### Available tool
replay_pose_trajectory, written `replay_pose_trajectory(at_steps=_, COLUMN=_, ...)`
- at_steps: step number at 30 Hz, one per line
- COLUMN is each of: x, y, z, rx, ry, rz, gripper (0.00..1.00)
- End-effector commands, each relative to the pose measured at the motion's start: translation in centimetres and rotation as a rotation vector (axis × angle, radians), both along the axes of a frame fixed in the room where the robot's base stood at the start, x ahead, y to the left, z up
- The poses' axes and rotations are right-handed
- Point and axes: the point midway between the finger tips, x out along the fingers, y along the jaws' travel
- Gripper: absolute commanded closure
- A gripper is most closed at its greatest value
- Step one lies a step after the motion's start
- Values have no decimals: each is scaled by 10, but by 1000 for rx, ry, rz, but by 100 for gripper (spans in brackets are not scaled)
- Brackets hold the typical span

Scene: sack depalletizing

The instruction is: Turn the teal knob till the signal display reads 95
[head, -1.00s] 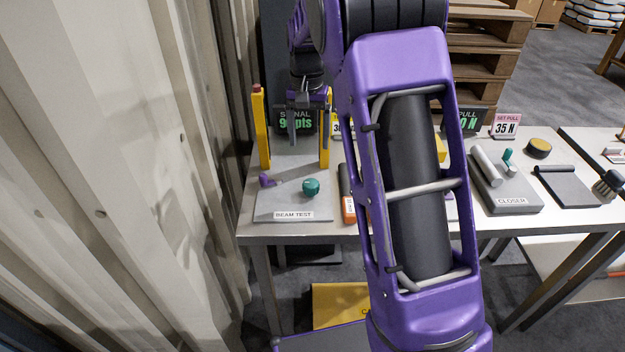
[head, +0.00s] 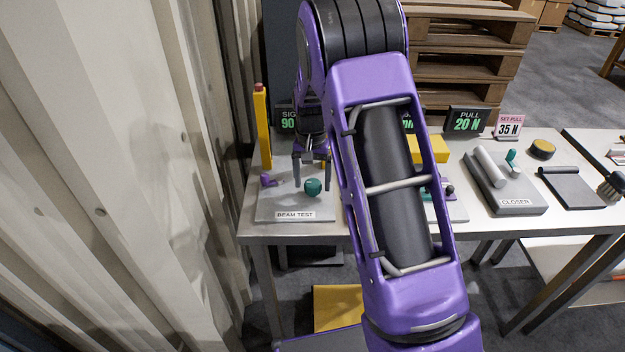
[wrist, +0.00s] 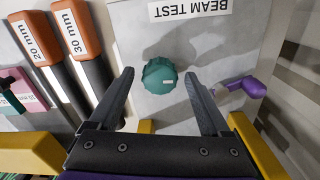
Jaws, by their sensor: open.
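The teal knob (head: 313,187) sits on the grey BEAM TEST plate (head: 270,207) at the left of the table. The knob also shows in the wrist view (wrist: 160,80), with a small pale mark on it. My gripper (head: 312,184) is open and empty, pointing down, with its fingertips just behind or above the knob. In the wrist view my gripper's fingers (wrist: 158,74) appear either side of the knob, with gaps; I cannot tell their height over it. The signal display (head: 287,119) shows 90 in green, its right part hidden by my arm.
A purple lever (head: 268,180) is beside the knob, and a yellow post (head: 263,125) stands behind it. Orange-handled 20 mm and 30 mm tools (wrist: 75,30) lie nearby. A CLOSER fixture (head: 505,190) and a PULL display (head: 467,120) are farther right. A corrugated wall borders the left.

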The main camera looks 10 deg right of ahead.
Motion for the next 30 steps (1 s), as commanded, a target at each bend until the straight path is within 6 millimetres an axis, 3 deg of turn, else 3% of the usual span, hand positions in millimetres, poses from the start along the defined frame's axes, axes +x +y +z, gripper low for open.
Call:
replay_pose_trajectory(at_steps=2, x=0, y=0, z=0, rx=0, ry=0, rz=0, gripper=19)
replay_pose_trajectory(at_steps=15, x=0, y=0, z=1, rx=0, ry=0, rz=0, gripper=98)
replay_pose_trajectory(at_steps=30, x=0, y=0, z=1, rx=0, ry=0, rz=217, gripper=100)
